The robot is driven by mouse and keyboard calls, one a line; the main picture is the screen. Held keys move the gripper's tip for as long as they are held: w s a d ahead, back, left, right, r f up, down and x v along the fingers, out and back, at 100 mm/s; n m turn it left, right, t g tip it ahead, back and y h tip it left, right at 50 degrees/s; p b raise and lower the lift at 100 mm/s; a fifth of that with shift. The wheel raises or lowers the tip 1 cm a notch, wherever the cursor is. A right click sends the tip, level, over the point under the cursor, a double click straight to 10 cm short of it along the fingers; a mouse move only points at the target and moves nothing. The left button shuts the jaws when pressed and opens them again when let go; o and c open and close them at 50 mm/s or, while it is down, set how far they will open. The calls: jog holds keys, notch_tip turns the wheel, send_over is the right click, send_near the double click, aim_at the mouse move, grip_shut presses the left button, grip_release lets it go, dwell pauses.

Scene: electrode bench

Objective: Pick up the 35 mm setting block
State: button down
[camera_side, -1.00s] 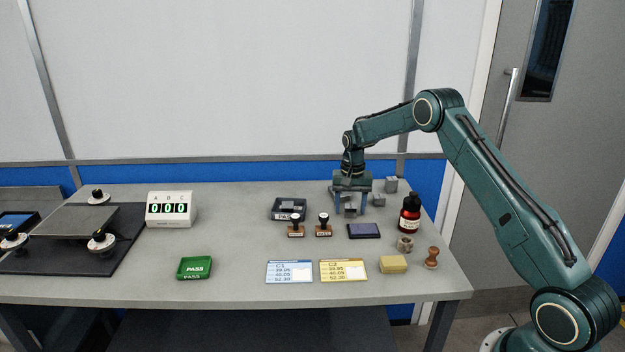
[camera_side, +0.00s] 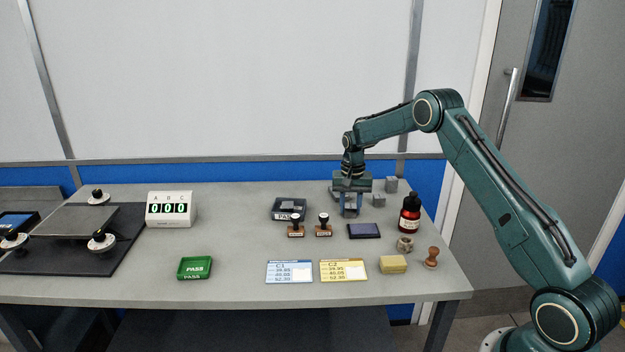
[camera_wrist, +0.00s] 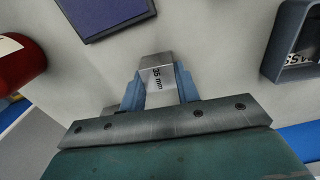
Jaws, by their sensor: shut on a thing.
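The 35 mm setting block (camera_wrist: 157,76) is a small grey metal block with "35 mm" printed on its top face, seen in the wrist view. My gripper (camera_wrist: 158,88) is shut on it, with one blue finger against each side. In the side view my gripper (camera_side: 350,210) points straight down at the back right of the bench. The block is mostly hidden between the fingers there. I cannot tell whether it still touches the bench.
Two other grey blocks (camera_side: 391,184) (camera_side: 379,200) stand just right of my gripper. A dark ink pad (camera_side: 364,231), a red bottle (camera_side: 410,213), two stamps (camera_side: 324,226) and a dark tray (camera_side: 289,208) are close by.

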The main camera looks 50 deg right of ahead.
aim_at(350, 204)
jog(key=shift+r, duration=0.2)
notch_tip(350, 204, up, 20)
dwell(0.6)
jog(key=shift+f, duration=0.15)
dwell(0.4)
